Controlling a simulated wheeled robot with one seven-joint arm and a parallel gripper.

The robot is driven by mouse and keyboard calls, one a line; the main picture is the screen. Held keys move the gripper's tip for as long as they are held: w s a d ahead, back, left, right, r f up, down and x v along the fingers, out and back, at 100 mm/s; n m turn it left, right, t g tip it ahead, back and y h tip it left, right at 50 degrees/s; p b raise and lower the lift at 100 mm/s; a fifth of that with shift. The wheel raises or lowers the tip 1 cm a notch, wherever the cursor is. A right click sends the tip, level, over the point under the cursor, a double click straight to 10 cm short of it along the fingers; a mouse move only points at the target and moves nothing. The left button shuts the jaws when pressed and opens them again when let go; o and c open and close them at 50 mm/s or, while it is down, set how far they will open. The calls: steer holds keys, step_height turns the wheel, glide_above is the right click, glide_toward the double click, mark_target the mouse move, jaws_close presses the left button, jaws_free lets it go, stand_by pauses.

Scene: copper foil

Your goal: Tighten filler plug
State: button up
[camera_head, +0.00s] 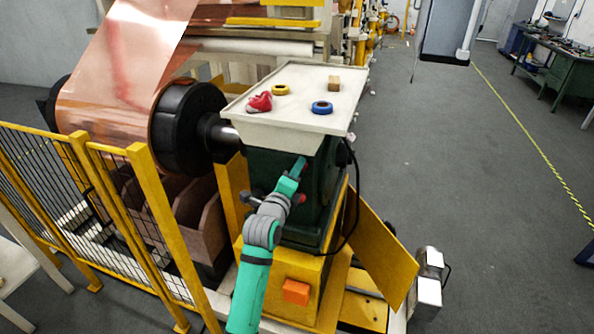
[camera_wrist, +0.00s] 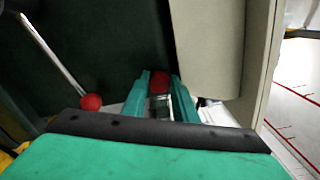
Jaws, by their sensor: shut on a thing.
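My gripper (camera_head: 299,165) reaches up against the dark green machine housing (camera_head: 270,170), just below the tray on top of it. In the wrist view my two teal fingers (camera_wrist: 160,88) are closed on a small red part between their tips. This red part looks like the filler plug (camera_wrist: 160,79), and it sits against the dark green housing. Only its front shows between the fingers. Its thread and seat are hidden, so I cannot tell how deep it sits. In the head view the plug is hidden behind my gripper.
A lever with a red ball knob (camera_wrist: 91,102) stands left of my fingers. The overhanging tray (camera_head: 285,132) holds a red cloth (camera_head: 260,102), tape rolls and a small block (camera_head: 334,84). A black cable (camera_head: 352,200) hangs at right. Yellow fencing (camera_head: 110,190) stands left.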

steer(key=shift+a+f, duration=0.1)
stand_by(0.3)
steer(key=o, duration=1.1)
steer(key=shift+s, duration=0.1)
steer(key=v, duration=1)
steer(key=shift+s+a, duration=0.1)
steer(key=shift+s, duration=0.2)
